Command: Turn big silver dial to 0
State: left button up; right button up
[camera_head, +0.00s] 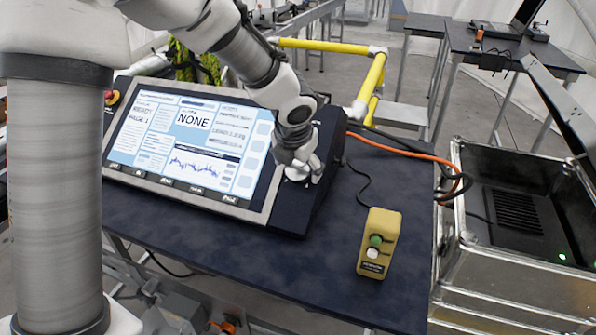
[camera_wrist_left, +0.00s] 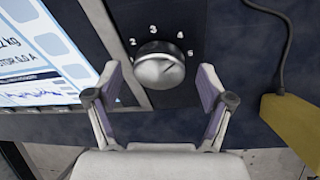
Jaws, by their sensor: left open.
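The big silver dial (camera_wrist_left: 159,66) is on the dark panel at the right side of the screen unit. Numbers 2, 3, 4 and 5 show around it in the left wrist view. In the head view the left gripper (camera_head: 303,165) covers most of the dial. My right gripper is not in view.
The screen (camera_head: 185,145) lies left of the dial. A yellow button box (camera_head: 378,243) with green and white buttons stands to the right on the dark table (camera_head: 290,275). A black cable runs between them. An open metal case (camera_head: 515,205) is at the far right.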

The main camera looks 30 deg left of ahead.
pick_arm(q)
jog(key=shift+w+a+f, duration=0.1)
jog(key=shift+w+f, duration=0.05)
jog(key=shift+f, duration=0.2)
jog(key=c, duration=1.2)
jog(key=shift+o, duration=0.2)
jog(key=shift+r+n+p, duration=0.1)
jog(key=shift+n+p, duration=0.2)
